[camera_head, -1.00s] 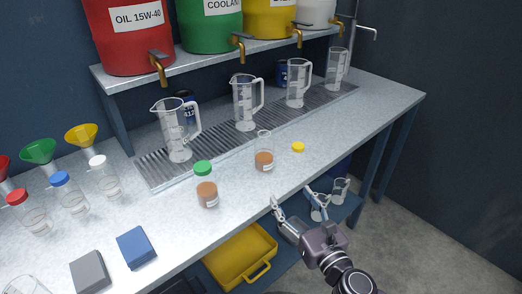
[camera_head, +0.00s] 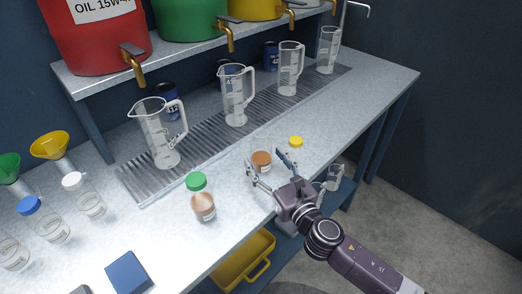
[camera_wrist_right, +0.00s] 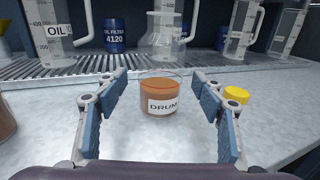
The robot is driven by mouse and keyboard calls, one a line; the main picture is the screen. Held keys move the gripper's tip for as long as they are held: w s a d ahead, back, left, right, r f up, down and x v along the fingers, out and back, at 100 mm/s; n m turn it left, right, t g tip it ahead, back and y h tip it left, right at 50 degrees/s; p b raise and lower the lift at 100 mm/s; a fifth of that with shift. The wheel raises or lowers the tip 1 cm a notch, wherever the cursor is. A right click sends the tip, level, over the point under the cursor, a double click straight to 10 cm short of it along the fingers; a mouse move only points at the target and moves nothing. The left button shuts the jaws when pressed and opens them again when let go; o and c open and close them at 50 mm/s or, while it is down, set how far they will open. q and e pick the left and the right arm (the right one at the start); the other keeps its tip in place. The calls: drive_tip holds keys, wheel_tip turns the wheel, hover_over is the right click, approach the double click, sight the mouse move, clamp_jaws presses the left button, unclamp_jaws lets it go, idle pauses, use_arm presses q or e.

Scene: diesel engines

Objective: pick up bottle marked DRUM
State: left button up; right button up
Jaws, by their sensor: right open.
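The bottle marked DRUM (camera_wrist_right: 161,97) is a clear, open-topped container with brown liquid and a white label. In the right wrist view it stands upright on the bench, centred ahead of and between my right fingers (camera_wrist_right: 160,118). It also shows in the head view (camera_head: 261,161), just beyond the fingertips. My right gripper (camera_head: 268,170) is open and empty, and its blue-padded fingers appear apart from the bottle. A yellow cap (camera_wrist_right: 236,95) lies to the right of the bottle, beside the right finger. My left gripper is not in view.
A green-capped bottle of brown liquid (camera_head: 201,203) stands to the left. Clear pitchers (camera_head: 236,98) stand on the metal grate behind. Capped clear bottles (camera_head: 86,196) and a blue block (camera_head: 128,273) are at the left. The bench's front edge lies below my right gripper.

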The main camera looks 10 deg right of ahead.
sight(261, 154)
drive_tip(key=x, duration=0.2)
drive_tip(key=shift+w+a, duration=0.1)
drive_tip(key=shift+w, duration=0.4)
drive_tip(key=c, duration=0.6)
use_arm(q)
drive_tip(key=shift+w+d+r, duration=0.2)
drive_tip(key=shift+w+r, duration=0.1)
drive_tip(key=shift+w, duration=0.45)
use_arm(e)
drive_tip(key=c, duration=0.8)
